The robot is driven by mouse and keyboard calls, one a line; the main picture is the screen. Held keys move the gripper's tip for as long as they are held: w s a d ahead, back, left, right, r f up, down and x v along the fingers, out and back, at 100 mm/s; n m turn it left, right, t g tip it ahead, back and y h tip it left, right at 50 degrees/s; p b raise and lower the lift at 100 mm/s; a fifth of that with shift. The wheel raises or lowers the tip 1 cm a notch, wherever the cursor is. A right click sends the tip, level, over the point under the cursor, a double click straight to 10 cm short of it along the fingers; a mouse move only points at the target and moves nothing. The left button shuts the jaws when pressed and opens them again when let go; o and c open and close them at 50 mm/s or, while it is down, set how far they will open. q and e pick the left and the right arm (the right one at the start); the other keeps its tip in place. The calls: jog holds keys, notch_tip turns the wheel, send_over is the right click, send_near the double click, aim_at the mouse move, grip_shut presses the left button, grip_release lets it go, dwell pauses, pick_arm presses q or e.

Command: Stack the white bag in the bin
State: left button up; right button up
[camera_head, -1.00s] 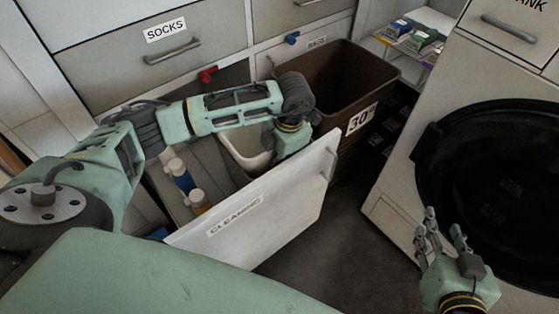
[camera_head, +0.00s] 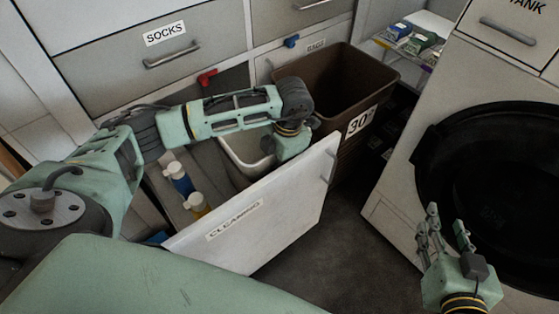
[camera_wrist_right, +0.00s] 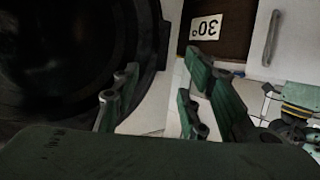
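The brown bin (camera_head: 345,78), marked 30°, stands open behind the pulled-out CLEANING drawer (camera_head: 275,215); its wall also shows in the right wrist view (camera_wrist_right: 222,42). I cannot make out a white bag for certain.
Bottles with white caps (camera_head: 180,178) stand in the drawer left of the white item. The black round door (camera_head: 495,185) is close to my right gripper. The floor right of the drawer is clear.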

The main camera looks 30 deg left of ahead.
pick_arm(q)
jog(key=r, duration=0.1)
jog(key=r+p, duration=0.1)
jog(key=r, duration=0.1)
jog(key=r+p, duration=0.1)
jog(key=r, duration=0.1)
jog(key=shift+w+d+r, duration=0.15)
jog(key=shift+d+r, duration=0.05)
jog(key=shift+d, duration=0.1)
jog(key=r, duration=0.2)
jog(key=r+p, duration=0.1)
jog(key=r, duration=0.2)
jog(key=d+r, duration=0.1)
jog(key=r, duration=0.1)
jog(key=shift+w+r+p, duration=0.1)
jog(key=shift+r+p, duration=0.2)
jog(key=shift+r, duration=0.05)
pick_arm(e)
jog(key=s+d+f+g+h, duration=0.1)
jog(key=s+d+f+g, duration=0.1)
jog(key=s+f+g, duration=0.2)
jog(key=s+d+f+g+h, duration=0.1)
jog(key=s+d+f+g, duration=0.2)
jog(key=s, duration=0.8)
notch_tip(320, 180, down, 4)
jog(key=g, duration=0.2)
jog(key=shift+d+m+g+h, duration=0.3)
jog(key=shift+f, duration=0.1)
